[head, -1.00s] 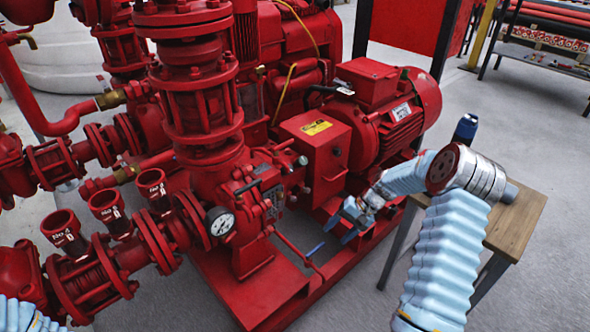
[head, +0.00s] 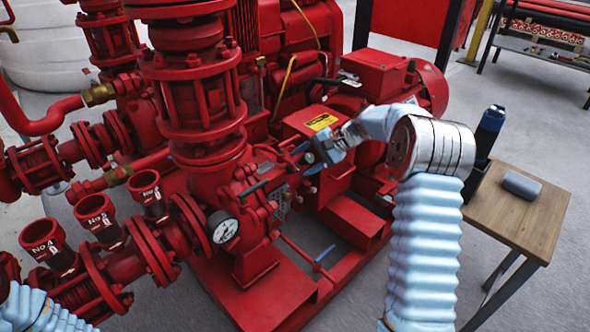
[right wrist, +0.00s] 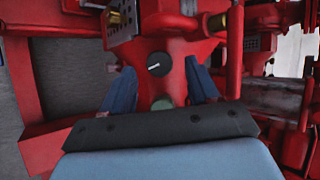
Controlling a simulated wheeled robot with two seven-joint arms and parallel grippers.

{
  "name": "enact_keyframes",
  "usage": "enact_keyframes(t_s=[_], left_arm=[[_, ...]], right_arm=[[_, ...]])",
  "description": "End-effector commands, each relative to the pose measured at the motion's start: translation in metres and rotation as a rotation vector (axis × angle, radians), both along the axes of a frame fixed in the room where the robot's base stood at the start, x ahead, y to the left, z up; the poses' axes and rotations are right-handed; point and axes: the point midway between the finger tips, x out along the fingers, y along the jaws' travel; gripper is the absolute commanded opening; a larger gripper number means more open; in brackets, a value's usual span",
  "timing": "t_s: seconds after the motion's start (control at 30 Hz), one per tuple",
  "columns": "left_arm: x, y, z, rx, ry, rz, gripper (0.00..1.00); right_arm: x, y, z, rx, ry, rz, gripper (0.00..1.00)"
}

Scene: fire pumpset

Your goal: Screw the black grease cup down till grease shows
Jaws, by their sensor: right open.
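A round black cap with a white line across its face, which looks like the black grease cup (right wrist: 158,64), sits on a red pump casting (right wrist: 180,48) in the right wrist view. My right gripper (head: 309,158) is open, its blue fingers reaching left towards the pump's bearing housing. In the right wrist view the fingers (right wrist: 162,90) stand apart on either side of a dull green round part (right wrist: 162,103). The black cap lies beyond them, apart from both fingers. I cannot make out the cap clearly in the head view. I see no grease. My left gripper is out of view.
The red motor (head: 395,85) stands behind my right arm.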

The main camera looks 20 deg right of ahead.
Motion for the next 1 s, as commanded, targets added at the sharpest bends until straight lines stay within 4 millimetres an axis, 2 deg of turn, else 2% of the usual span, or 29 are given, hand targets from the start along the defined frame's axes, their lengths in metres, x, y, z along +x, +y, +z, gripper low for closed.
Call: enact_keyframes(t_s=[0.1, 0.23, 0.6, 0.9, 0.97, 1.0], left_arm=[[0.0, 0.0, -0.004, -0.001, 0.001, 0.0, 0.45], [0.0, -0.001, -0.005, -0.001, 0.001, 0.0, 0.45], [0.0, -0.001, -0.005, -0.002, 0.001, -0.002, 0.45], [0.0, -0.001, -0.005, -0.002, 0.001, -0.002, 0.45], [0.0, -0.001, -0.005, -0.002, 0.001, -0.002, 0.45], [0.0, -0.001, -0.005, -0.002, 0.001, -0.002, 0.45]], right_arm=[[0.008, 0.014, -0.016, 0.0, 0.001, 0.003, 0.6], [0.013, 0.022, -0.024, -0.001, 0.001, 0.0, 0.6], [0.016, 0.026, -0.027, -0.001, 0.001, 0.0, 0.6], [0.016, 0.026, -0.027, -0.001, 0.001, 0.0, 0.14], [0.016, 0.026, -0.027, -0.001, 0.001, 0.0, 0.05], [0.016, 0.026, -0.027, -0.001, 0.001, 0.0, 0.05]])
